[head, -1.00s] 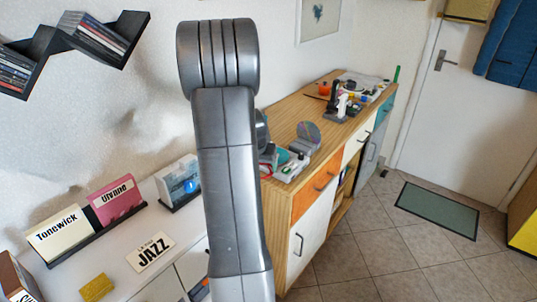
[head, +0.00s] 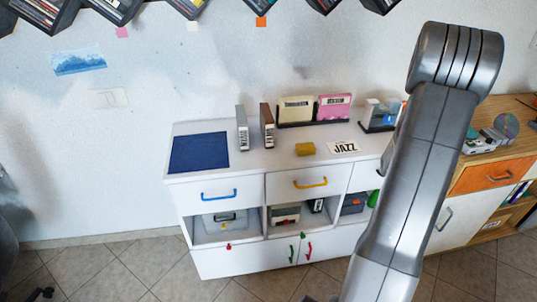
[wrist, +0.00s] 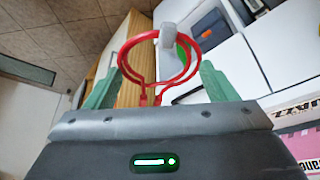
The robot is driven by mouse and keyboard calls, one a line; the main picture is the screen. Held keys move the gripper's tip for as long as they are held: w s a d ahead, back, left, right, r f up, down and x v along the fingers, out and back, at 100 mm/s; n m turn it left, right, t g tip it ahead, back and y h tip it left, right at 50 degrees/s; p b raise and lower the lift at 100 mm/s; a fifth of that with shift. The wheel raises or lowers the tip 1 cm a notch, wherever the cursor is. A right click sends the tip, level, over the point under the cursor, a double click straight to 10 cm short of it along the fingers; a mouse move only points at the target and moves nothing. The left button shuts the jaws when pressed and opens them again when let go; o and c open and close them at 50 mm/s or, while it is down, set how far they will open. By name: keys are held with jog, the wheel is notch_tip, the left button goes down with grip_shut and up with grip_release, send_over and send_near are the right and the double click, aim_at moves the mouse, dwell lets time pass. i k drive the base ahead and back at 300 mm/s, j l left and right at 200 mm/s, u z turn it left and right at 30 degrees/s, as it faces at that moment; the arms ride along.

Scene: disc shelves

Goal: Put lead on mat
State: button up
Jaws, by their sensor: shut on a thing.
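A red looped lead (wrist: 187,72) shows in the wrist view, its two ends running down between the green fingers of my gripper (wrist: 158,88). My gripper is shut on it. The loop stands out beyond the fingers, and a grey part shows at its top. In the head view my arm stands at the right; my gripper and the lead are hidden there. A flat dark blue mat (head: 199,152) lies bare on the left end of the white cabinet top (head: 245,168). A dark doormat (wrist: 25,68) lies on the tiled floor in the wrist view.
A wooden cabinet (head: 482,180) is at the right. Floor in front is clear.

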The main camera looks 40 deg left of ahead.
aim_at(207, 149)
jog(key=k+u, duration=0.4)
jog(key=k+j+u, duration=0.2)
jog(key=u, duration=0.15)
jog(key=k+u, duration=0.1)
jog(key=u, duration=1.5)
jog(key=l+u, duration=0.2)
jog(key=l, duration=0.3)
jog(key=l+u, duration=0.25)
jog(key=l, duration=0.25)
jog(key=k+l+u, duration=0.2)
jog(key=l, duration=0.3)
jog(key=i, duration=0.05)
